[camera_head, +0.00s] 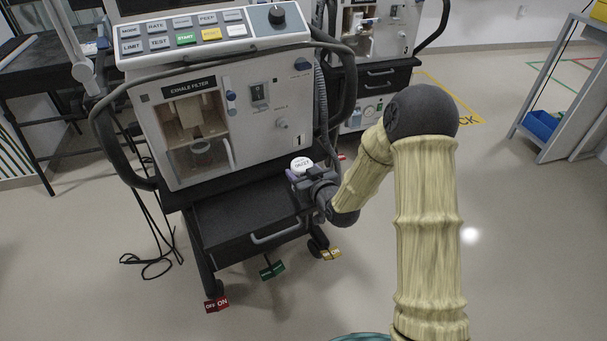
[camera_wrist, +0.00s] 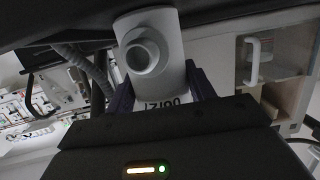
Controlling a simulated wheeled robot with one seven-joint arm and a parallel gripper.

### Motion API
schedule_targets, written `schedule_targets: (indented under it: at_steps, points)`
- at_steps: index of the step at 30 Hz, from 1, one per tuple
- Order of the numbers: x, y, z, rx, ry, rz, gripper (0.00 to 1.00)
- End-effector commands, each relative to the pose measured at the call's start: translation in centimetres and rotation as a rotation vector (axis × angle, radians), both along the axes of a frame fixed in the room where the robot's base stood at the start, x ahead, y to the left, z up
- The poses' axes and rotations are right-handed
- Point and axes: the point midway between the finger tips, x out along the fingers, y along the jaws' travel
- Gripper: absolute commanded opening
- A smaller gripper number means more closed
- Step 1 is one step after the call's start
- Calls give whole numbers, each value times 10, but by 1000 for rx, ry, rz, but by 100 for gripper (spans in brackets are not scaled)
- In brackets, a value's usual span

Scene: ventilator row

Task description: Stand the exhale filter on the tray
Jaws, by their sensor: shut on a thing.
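I cannot tell whether the filter touches the tray.
The ventilator (camera_head: 235,115) has an open compartment labelled EXHALE FILTER (camera_head: 197,130) above the tray. A grey handle (camera_head: 275,232) runs along the tray's front. The tray's left and middle look bare. A hose and dark rail (camera_head: 345,95) rise behind my gripper.

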Motion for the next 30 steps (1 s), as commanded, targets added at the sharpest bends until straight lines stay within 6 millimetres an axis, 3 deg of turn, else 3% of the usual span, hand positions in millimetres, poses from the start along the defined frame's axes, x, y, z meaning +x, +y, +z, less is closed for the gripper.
schedule_targets:
  at_steps: [11,12,15,26,30]
  points:
    - [1,-2,-4,0,-2,-4,31]
    - [1,-2,-2,0,-1,-3,62]
    - [1,-2,-2,0,-1,-3,76]
    - [0,-1,2,-1,-1,-1,76]
    - [-11,-7,4,-2,1,-1,76]
